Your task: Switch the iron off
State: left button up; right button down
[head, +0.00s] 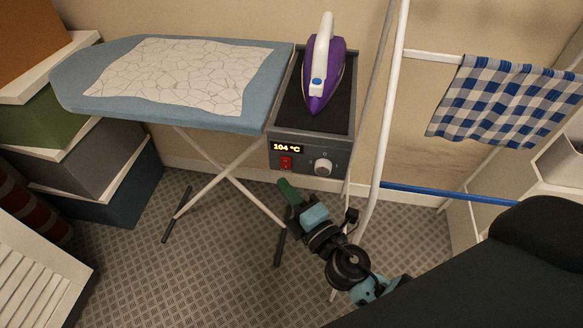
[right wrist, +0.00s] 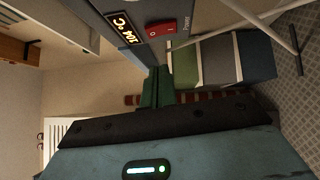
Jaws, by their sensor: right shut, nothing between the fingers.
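A purple and white iron (head: 324,66) rests on the dark pad of a grey control box (head: 312,128) at the right end of the ironing board. The box front has a lit display (head: 286,148) reading 104 °C, a red switch (head: 287,162) and a round pale knob (head: 323,167). My right gripper (head: 286,186) is shut and empty, its green fingertips just below the red switch in the head view. In the right wrist view the red switch (right wrist: 161,29) lies beyond the shut fingertips (right wrist: 158,72), apart from them. My left gripper is not in view.
The blue ironing board (head: 180,120) with a pale cracked-pattern cloth (head: 180,75) stands on crossed white legs. A white drying rack (head: 385,140) with a checked cloth (head: 510,100) is close on the right. Stacked boxes (head: 85,155) stand at left. Patterned floor is clear below the board.

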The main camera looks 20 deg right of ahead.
aim_at(286, 163)
jog(key=w+d, duration=0.2)
jog(key=w, duration=0.1)
jog(key=shift+w+r+p, duration=0.2)
jog(key=shift+w+p, duration=0.05)
jog(key=shift+p, duration=0.1)
